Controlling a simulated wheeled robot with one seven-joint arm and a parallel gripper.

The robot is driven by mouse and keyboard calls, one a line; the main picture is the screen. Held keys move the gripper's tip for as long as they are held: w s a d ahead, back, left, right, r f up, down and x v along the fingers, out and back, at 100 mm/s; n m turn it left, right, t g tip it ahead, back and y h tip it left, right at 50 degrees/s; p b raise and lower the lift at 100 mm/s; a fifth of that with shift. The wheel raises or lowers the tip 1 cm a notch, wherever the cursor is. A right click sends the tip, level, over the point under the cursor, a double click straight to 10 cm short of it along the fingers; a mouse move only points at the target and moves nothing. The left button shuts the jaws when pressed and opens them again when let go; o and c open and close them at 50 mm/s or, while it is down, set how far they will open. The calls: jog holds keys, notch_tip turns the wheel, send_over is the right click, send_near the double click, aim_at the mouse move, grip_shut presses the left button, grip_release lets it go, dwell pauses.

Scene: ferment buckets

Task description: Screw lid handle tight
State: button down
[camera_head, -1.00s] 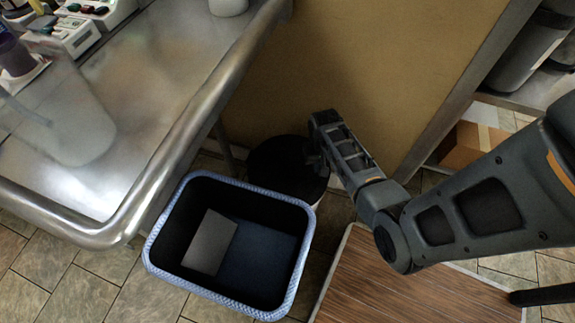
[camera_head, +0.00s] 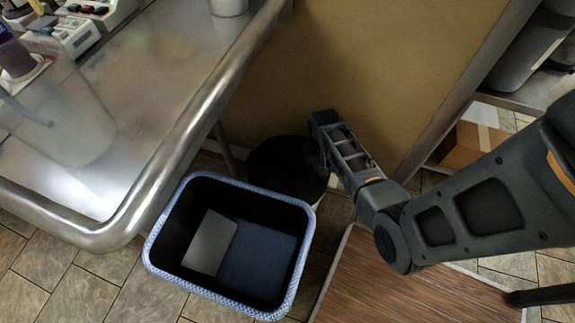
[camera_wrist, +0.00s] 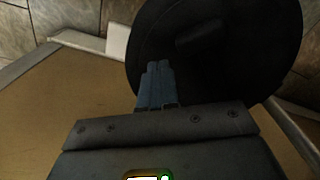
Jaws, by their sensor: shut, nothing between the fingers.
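A round black lid (camera_head: 285,168) tops a bucket on the floor, behind the blue-rimmed bin. In the wrist view the lid (camera_wrist: 255,50) fills the upper right, with a dark raised handle (camera_wrist: 203,37) near its middle, hard to make out against the black. My gripper (camera_wrist: 157,68) is shut and empty. Its fingertips show in front of the lid, to the lower left of the handle; I cannot tell whether they touch the lid. In the head view my gripper (camera_head: 322,160) is at the lid's right side, and its fingers are mostly hidden.
An open bin (camera_head: 303,255) with a blue woven rim stands in front of the bucket. A steel table (camera_head: 150,85) is at the left. A brown panel (camera_head: 350,55) rises behind. A wooden board (camera_head: 400,290) lies at lower right, and a cardboard box (camera_head: 470,145) sits on the right.

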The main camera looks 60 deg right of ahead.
aim_at(315, 178)
jog(key=shift+f, duration=0.1)
dwell(0.5)
jog(key=shift+f+b, duration=1.9)
jog(key=shift+f, duration=0.5)
jog(key=shift+a, duration=0.1)
